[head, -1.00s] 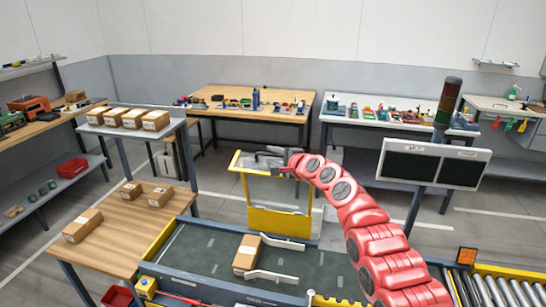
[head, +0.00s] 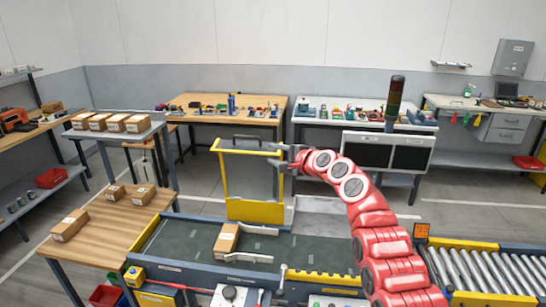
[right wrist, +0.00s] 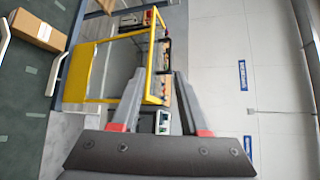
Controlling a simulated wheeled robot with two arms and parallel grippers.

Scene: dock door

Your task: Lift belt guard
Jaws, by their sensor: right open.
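The belt guard (head: 255,211) is a yellow frame with a see-through panel and a solid yellow lower part. It stands raised behind the conveyor in the head view and shows left of centre in the right wrist view (right wrist: 103,100). My right gripper (head: 288,156) is open at the right end of the guard's top bar in the head view. In the right wrist view its fingers (right wrist: 158,74) point towards the bar and handle, with nothing clearly between them. My left gripper is not in view.
A carton (head: 227,239) lies on the dark conveyor belt (head: 180,240) between metal guide rails. A roller conveyor (head: 480,272) is at the right. A dark twin-panel screen (head: 388,151) and a signal tower (head: 394,100) stand behind my right arm. Cartons sit on the left tables.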

